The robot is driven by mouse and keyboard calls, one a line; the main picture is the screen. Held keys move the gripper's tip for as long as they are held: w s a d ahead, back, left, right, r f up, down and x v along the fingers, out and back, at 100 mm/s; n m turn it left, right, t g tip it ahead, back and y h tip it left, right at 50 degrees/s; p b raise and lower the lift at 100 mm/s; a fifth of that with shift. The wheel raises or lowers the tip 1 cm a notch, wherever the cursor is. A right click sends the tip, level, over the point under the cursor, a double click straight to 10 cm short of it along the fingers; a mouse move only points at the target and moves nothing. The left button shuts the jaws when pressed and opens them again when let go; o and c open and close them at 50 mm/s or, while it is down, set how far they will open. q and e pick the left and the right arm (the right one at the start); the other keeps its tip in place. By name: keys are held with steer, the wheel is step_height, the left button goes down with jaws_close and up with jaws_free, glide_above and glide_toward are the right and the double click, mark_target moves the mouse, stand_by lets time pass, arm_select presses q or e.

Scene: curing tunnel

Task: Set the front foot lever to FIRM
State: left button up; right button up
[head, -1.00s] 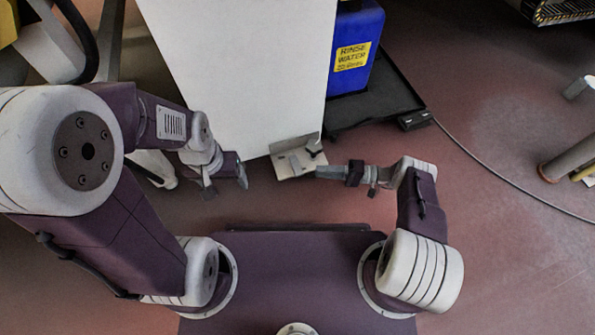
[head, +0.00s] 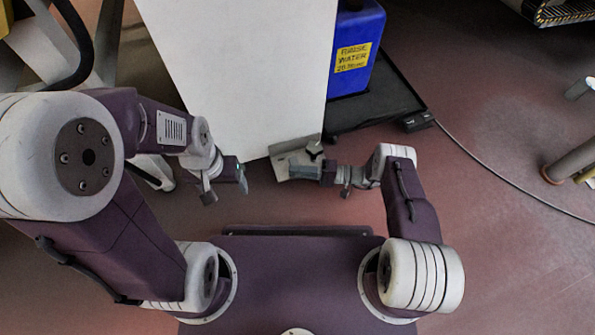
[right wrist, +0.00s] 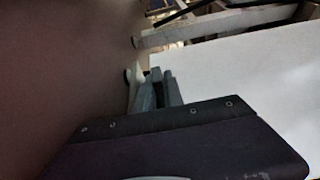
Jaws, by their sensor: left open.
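A small light-grey metal plate with a dark three-armed knob or lever (head: 314,150) sits at the near bottom corner of the white panel (head: 245,70). I cannot read any marking on it. My right gripper (head: 303,172) reaches in from the right, its fingertips over the plate just below the dark part; contact is unclear. In the right wrist view its grey fingers (right wrist: 157,90) stand close together beside the white panel (right wrist: 250,90), and the lever cannot be made out. My left gripper (head: 226,190) is open and empty, left of the plate.
A blue rinse water container (head: 355,45) stands on a black tray (head: 385,105) right of the panel. A dark cable (head: 490,175) runs across the floor to the right. A grey post (head: 570,155) stands far right. The floor between is clear.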

jaws_close()
steer(key=shift+s+a+r+m+t+p, duration=0.1)
steer(key=shift+r+m+t+p, duration=0.15)
steer(key=shift+t+p, duration=0.35)
steer(key=m+t+p, duration=0.1)
steer(key=t+p, duration=0.1)
steer(key=p, duration=0.1)
steer(key=a+m+t+h+p, duration=0.1)
steer(key=m+t+p, duration=0.1)
steer(key=t+p, duration=0.1)
steer(key=shift+s+a+m+h, duration=0.15)
steer(key=shift+a+m+h, duration=0.05)
steer(key=shift+m+h, duration=0.1)
steer(key=shift+a+f+m+t+h+p, duration=0.1)
steer(key=shift+a+m+t+h+p, duration=0.1)
steer(key=shift+m+t+h+p, duration=0.25)
steer(key=shift+a+m+t+h+p, duration=0.15)
steer(key=shift+m+t+h+p, duration=0.1)
steer(key=shift+m+t+p, duration=0.4)
steer(key=shift+w+a+f+m+t+h+p, duration=0.15)
steer(key=shift+m+t+h, duration=0.2)
steer(key=shift+t, duration=0.2)
steer(key=shift+w+a+r+m+t+h+p, duration=0.1)
steer(key=shift+m+t+h+p, duration=0.1)
steer(key=shift+t+h, duration=0.25)
steer(key=shift+f, duration=0.15)
steer(key=shift+o, duration=1.9)
jaws_free()
